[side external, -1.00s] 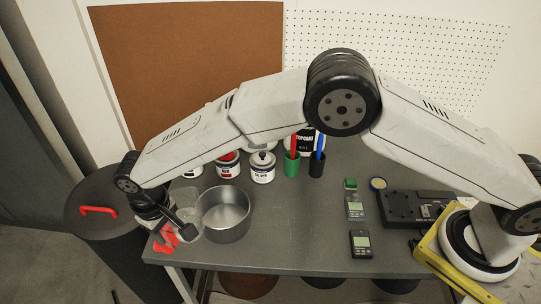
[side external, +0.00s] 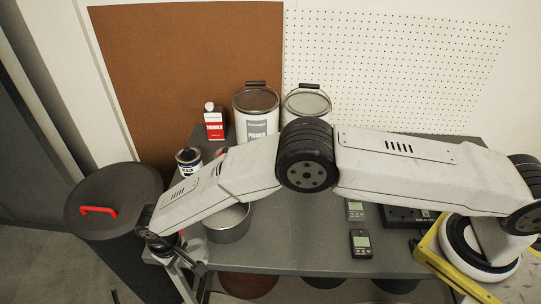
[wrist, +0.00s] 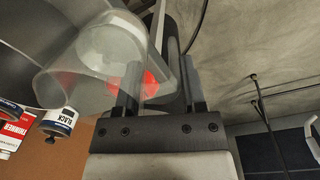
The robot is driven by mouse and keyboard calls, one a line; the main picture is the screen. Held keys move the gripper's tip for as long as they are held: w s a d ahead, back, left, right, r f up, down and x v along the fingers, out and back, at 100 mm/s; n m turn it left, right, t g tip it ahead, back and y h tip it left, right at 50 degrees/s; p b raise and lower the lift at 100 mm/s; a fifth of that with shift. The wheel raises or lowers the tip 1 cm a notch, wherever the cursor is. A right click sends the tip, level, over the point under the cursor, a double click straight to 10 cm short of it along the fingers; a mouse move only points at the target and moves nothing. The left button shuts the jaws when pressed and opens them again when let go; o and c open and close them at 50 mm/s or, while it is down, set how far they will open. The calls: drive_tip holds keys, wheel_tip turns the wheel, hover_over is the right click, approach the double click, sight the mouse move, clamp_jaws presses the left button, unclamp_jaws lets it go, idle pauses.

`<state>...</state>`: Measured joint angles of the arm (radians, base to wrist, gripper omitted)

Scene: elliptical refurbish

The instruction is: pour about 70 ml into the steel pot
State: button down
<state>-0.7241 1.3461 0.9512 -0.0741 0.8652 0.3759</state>
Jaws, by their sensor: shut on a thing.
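The steel pot (side external: 228,228) stands near the table's front left; my forearm hides part of its top in the side view. In the wrist view a grey metal curve at upper left (wrist: 22,25) looks like its wall. My gripper (side external: 190,266) is low at the table's front left corner, left of the pot. In the wrist view my gripper (wrist: 155,75) is shut on a clear beaker (wrist: 75,75), which overlaps the pot in the picture. I cannot tell its tilt exactly or whether liquid is in it. No stream shows.
A thinner can (side external: 214,124), a black paint tin (side external: 188,160) and large primer pails (side external: 257,118) stand at the back. A red item (wrist: 148,84) lies behind the beaker. A handheld meter (side external: 360,243) lies right of the pot.

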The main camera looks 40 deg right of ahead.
drive_tip(key=shift+f, duration=0.25)
drive_tip(key=w+d+r+g+y, duration=0.3)
drive_tip(key=d+r+y, duration=0.5)
drive_tip(key=r, duration=0.3)
drive_tip(key=shift+w+r+g+y, duration=0.15)
drive_tip(key=shift+r+g+y, duration=0.15)
drive_tip(key=shift+g+y, duration=0.15)
idle(0.4)
drive_tip(key=shift+w+d+f+g+y, duration=0.2)
drive_tip(key=shift+d+y, duration=0.15)
drive_tip(key=shift+y, duration=0.4)
drive_tip(key=shift+w+d+f+g+y, duration=0.15)
drive_tip(key=shift+d+y, duration=0.2)
drive_tip(key=shift+y, duration=0.35)
idle(0.6)
drive_tip(key=shift+w+d+r+g+y, duration=0.1)
drive_tip(key=shift+d+r+g+y, duration=0.2)
drive_tip(key=shift+d+r+y, duration=0.15)
idle(1.2)
drive_tip(key=shift+a, duration=0.1)
